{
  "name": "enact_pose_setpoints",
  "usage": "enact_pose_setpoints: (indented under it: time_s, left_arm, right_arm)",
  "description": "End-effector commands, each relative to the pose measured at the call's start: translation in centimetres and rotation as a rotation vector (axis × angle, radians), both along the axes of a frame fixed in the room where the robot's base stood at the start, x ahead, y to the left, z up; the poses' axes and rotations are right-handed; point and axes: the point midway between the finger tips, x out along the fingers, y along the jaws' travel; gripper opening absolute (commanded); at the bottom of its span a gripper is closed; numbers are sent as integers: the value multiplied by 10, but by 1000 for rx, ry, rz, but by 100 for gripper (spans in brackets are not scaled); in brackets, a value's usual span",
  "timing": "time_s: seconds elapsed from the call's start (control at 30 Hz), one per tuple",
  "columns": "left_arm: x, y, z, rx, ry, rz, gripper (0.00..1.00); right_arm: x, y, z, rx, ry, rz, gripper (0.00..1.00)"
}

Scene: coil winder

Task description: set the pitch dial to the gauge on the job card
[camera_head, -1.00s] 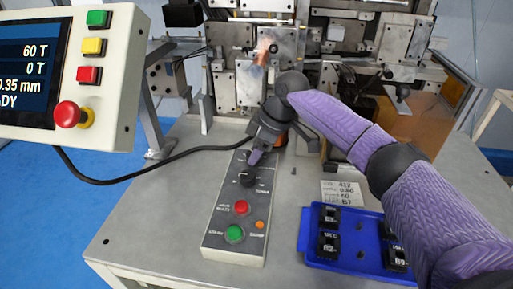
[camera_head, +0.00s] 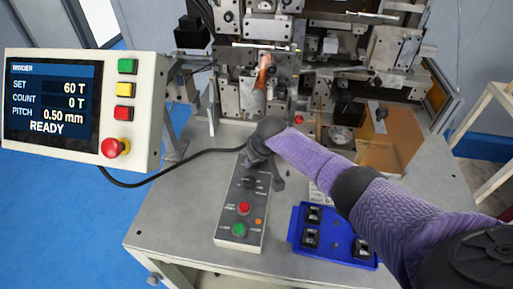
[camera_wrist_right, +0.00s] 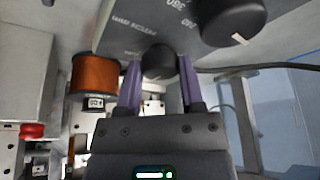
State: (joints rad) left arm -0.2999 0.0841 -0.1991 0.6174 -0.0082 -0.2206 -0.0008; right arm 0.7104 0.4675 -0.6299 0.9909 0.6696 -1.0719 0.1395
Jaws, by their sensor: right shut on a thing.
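The grey control box (camera_head: 230,218) stands on the table with a dark knob (camera_head: 250,182) above its red and green buttons. My right gripper (camera_head: 256,165) is at the box's far end and hides the dial there. In the right wrist view its two purple fingers (camera_wrist_right: 160,85) are shut on a small dark round dial (camera_wrist_right: 160,62); a larger knob with a white mark (camera_wrist_right: 230,20) is beside it. The winder screen (camera_head: 52,105) reads PITCH 0.50 mm, SET 60 T, COUNT 0 T, READY. The job card (camera_head: 318,192) is mostly behind my right arm and unreadable now.
A blue tray (camera_head: 297,240) with several black blocks lies right of the control box. The winding machine (camera_head: 290,90) stands at the back with an orange coil (camera_head: 262,75). A cable runs from the screen unit behind the box. The table's left front is clear.

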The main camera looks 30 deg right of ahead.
Motion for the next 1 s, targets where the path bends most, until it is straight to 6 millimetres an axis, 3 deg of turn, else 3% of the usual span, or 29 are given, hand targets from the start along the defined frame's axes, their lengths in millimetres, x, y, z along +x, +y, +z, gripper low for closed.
enact_pose_setpoints:
  time_s: [0.03,0.3,0.7,1.0]
  left_arm:
    - [1,-1,10,-2,-4,0,59]
    - [3,-2,27,-5,-9,4,59]
    - [3,-4,31,-8,-7,7,59]
    - [2,-3,31,-7,-7,9,59]
  right_arm:
    - [0,2,5,3,0,-41,0]
    - [1,3,3,2,-1,-295,0]
    - [2,4,1,2,-3,-587,0]
    - [2,4,1,0,-3,-695,0]
